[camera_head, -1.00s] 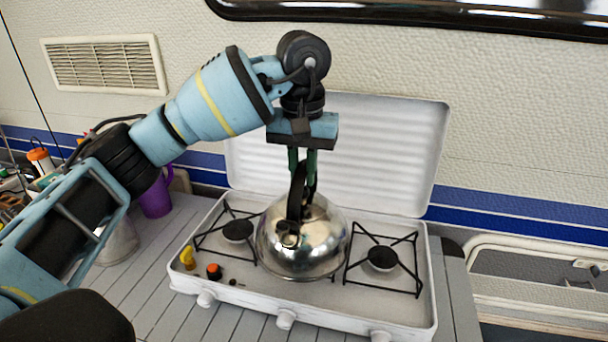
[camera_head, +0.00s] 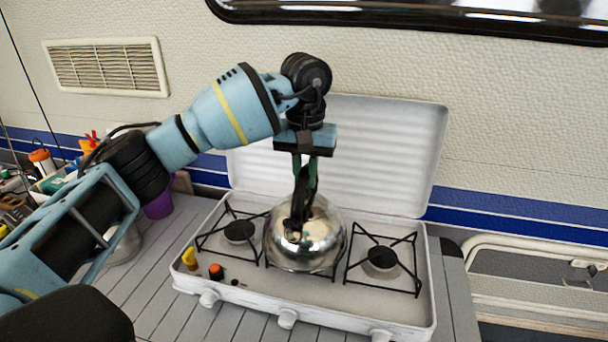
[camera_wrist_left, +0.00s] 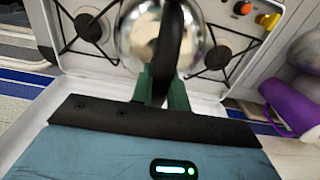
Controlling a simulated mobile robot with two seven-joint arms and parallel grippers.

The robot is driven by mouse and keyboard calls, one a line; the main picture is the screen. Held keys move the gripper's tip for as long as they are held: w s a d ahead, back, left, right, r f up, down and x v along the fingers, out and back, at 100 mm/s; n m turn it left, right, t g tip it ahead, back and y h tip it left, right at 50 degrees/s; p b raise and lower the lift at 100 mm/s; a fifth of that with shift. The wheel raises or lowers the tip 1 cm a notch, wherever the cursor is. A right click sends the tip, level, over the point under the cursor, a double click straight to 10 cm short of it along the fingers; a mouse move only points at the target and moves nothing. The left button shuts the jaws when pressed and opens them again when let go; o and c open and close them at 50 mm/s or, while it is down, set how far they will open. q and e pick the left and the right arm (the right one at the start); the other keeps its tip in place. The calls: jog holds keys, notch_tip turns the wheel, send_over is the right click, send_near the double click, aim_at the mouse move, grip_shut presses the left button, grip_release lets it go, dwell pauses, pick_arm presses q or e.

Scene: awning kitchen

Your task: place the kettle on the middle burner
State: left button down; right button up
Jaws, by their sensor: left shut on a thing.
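The shiny metal kettle (camera_head: 312,244) is at the middle of the white camping stove (camera_head: 365,318), between the left burner (camera_head: 239,231) and the right burner (camera_head: 382,258). It covers the middle burner, which is hidden. My left gripper (camera_head: 304,180) points down from above and is shut on the kettle's black handle. In the left wrist view the dark handle (camera_wrist_left: 168,45) runs between the green fingers, with the kettle body (camera_wrist_left: 140,32) beyond. I cannot tell whether the kettle's base touches the grate. My right gripper is not in view.
The stove's raised lid (camera_head: 390,150) stands close behind the gripper. An orange-red item (camera_head: 216,271) and a yellow item (camera_head: 189,258) lie on the stove's front left. A purple cup (camera_head: 160,205) stands on the counter to the left.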

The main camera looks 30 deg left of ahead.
pick_arm(q)
jog(key=shift+f, duration=0.45)
jog(key=c, duration=1.4)
grip_release()
jog(key=shift+o, duration=0.2)
notch_tip(320, 180, up, 12)
jog(key=shift+r, duration=0.15)
